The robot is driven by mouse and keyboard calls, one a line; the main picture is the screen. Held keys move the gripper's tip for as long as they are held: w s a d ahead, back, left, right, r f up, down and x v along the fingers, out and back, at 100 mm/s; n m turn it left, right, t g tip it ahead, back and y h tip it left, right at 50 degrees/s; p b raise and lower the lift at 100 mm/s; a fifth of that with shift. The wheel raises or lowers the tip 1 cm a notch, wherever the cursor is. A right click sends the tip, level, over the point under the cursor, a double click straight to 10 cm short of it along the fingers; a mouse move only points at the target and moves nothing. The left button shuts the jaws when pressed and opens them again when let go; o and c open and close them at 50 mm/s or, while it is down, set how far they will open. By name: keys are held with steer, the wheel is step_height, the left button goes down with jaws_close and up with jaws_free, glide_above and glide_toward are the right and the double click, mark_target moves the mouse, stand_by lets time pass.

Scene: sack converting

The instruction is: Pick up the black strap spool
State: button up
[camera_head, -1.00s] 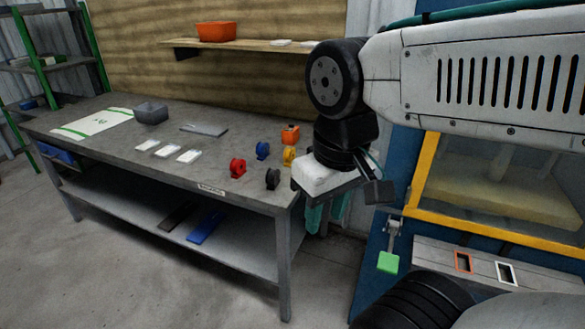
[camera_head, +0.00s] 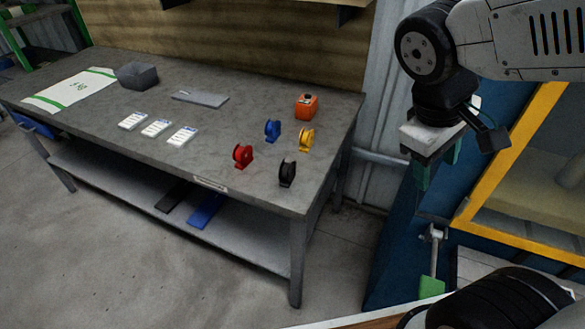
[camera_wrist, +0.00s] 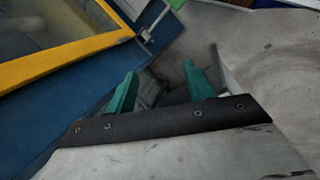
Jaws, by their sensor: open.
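The black strap spool (camera_head: 287,173) stands on the grey workbench (camera_head: 240,110) near its front right corner. A red spool (camera_head: 243,155) is to its left, and a yellow spool (camera_head: 306,139) and a blue spool (camera_head: 272,130) stand behind it. My gripper (camera_head: 437,175) is off the bench's right side, in front of the blue machine, well apart from the black spool. In the wrist view its two green fingers (camera_wrist: 160,88) are spread with nothing between them. The black spool does not show in the wrist view.
An orange device (camera_head: 306,106) sits behind the spools. White cards (camera_head: 157,128), a grey bin (camera_head: 138,76), a flat grey plate (camera_head: 200,97) and a white sack (camera_head: 72,91) lie further left. A yellow-framed machine (camera_head: 520,150) stands close on the right. A shelf overhangs the back.

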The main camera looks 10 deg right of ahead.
steer(key=w+a+f+n+t+h, duration=0.1)
steer(key=w+f+n+h, duration=0.1)
steer(key=w+n, duration=0.25)
steer(key=w+a+f+n+h, duration=0.1)
steer(key=w+f+n+h, duration=0.15)
steer(key=w, duration=0.25)
steer(key=n+t+y, duration=0.1)
steer(key=n+t, duration=0.9)
steer(key=n, duration=0.8)
glide_toward(286, 166)
steer(key=x, duration=0.3)
steer(key=shift+w+d+r, duration=0.15)
steer(key=shift+d, duration=0.3)
steer(key=shift+w+a+f+n+t+y, duration=0.15)
steer(key=shift+w+f+n+t+y, duration=0.1)
steer(key=shift+n+t+y, duration=0.1)
steer(key=x, duration=0.7)
steer(key=shift+f, duration=0.25)
steer(key=c, duration=1.1)
